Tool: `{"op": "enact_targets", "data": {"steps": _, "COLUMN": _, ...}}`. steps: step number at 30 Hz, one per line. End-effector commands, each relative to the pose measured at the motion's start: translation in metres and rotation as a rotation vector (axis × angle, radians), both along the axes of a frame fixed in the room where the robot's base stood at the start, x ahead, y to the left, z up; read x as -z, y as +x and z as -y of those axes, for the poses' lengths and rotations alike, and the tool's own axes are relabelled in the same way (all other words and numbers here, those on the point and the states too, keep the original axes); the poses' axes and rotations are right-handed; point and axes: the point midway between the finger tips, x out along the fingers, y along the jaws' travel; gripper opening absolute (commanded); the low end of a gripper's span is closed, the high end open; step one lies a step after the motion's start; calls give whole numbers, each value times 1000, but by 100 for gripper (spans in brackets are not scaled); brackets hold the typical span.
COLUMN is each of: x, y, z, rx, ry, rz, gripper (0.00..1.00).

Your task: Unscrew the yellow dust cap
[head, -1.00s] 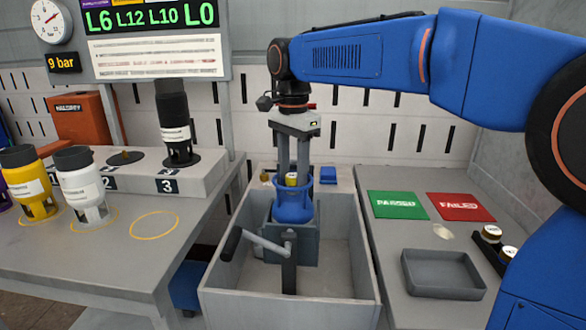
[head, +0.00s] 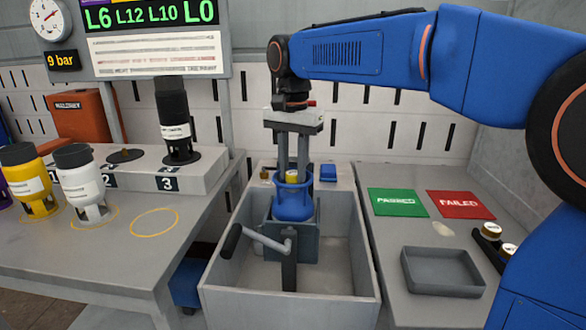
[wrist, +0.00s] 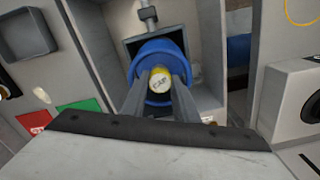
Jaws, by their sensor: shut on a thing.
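The yellow dust cap (wrist: 160,81) sits at the top of a blue cylinder (head: 293,206), inside its raised blue collar. The cap has a pale top with lettering. The cylinder stands upright in a grey vise (head: 305,245) with a crank handle, over a grey tub. My gripper (head: 291,176) points straight down from above with its fingers inside the collar. In the wrist view its two fingers (wrist: 159,88) close on either side of the cap. In the head view the fingers partly hide the cap.
The grey tub (head: 210,295) surrounds the vise. On the right bench are a green PASSED mat (head: 398,204), a red FAILED mat (head: 460,205) and an empty dark tray (head: 442,272). Yellow (head: 30,180) and white (head: 82,184) cylinders stand on the left table, and a black one (head: 176,120) on spot 3.

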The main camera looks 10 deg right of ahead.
Motion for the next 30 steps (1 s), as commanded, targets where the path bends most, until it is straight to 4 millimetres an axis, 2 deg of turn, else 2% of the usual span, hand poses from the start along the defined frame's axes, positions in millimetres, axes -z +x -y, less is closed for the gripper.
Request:
{"op": "enact_targets", "data": {"steps": 6, "x": 0, "y": 0, "z": 0, "rx": -123, "ry": 0, "rz": 0, "gripper": 0}}
{"op": "enact_targets", "data": {"steps": 17, "x": 0, "y": 0, "z": 0, "rx": -154, "ry": 0, "rz": 0, "gripper": 0}}
{"op": "enact_targets", "data": {"steps": 30, "x": 0, "y": 0, "z": 0, "rx": -578, "ry": 0, "rz": 0, "gripper": 0}}
